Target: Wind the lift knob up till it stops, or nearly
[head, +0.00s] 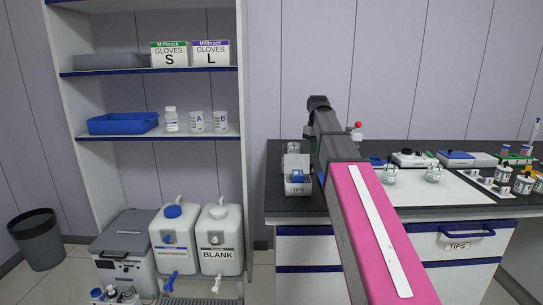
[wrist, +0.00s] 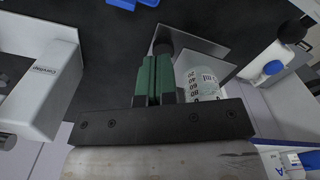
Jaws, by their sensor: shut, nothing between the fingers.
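In the wrist view my gripper (wrist: 155,72) has its green-padded fingers together with nothing between them. A dark round part (wrist: 163,48), possibly the lift knob, shows just beyond the fingertips. I cannot tell whether they touch it. Grey metal plates (wrist: 208,48), possibly the lift's, lie beside and beyond it. A clear beaker (wrist: 203,84) with volume marks stands to the right of the fingers, partly hidden by my gripper's body. In the head view my arm hides the gripper, and no lift knob can be made out.
In the wrist view a white instrument (wrist: 45,85) is close on the left, and a white device with a blue knob (wrist: 273,67) is at right. A shelf unit (head: 160,138) stands left.

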